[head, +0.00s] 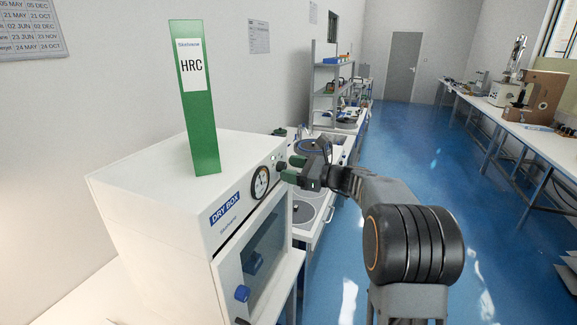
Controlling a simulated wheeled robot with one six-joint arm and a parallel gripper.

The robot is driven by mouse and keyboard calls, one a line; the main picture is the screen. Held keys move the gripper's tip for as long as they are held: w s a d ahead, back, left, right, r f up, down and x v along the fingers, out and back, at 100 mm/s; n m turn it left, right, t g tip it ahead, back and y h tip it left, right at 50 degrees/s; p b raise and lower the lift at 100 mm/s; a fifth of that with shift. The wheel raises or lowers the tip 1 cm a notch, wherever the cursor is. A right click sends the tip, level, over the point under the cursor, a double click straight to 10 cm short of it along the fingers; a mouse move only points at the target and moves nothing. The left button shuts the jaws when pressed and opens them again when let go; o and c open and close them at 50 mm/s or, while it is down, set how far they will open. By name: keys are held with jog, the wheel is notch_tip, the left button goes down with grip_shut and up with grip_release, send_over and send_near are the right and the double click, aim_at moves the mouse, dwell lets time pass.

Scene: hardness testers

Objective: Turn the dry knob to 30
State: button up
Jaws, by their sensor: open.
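The white dry box (150,195), labelled "DRY BOX", stands at the left in the head view. A round dial (261,183) with a white face and dark rim is on its front panel. Small dark controls (274,158) sit on the same panel, to the right of the dial. My gripper (289,168) is open, with its green-tipped fingers pointing at these controls. One finger is close to or around a dark control; I cannot tell whether it touches. The knob's setting and its markings are too small to read.
A green "HRC" binder (198,130) stands on the box. A bench with equipment (325,175) runs behind. Another bench (480,110) lines the right wall. The blue floor (410,135) between is clear.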

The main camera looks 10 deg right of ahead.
jog(key=shift+w+a, duration=0.35)
jog(key=shift+a, duration=0.2)
jog(key=c, duration=0.9)
jog(key=shift+f, duration=0.1)
jog(key=shift+b, duration=0.3)
jog(key=n+b, duration=0.7)
jog(key=b, duration=0.2)
jog(key=shift+f, duration=0.1)
jog(key=shift+n, duration=0.5)
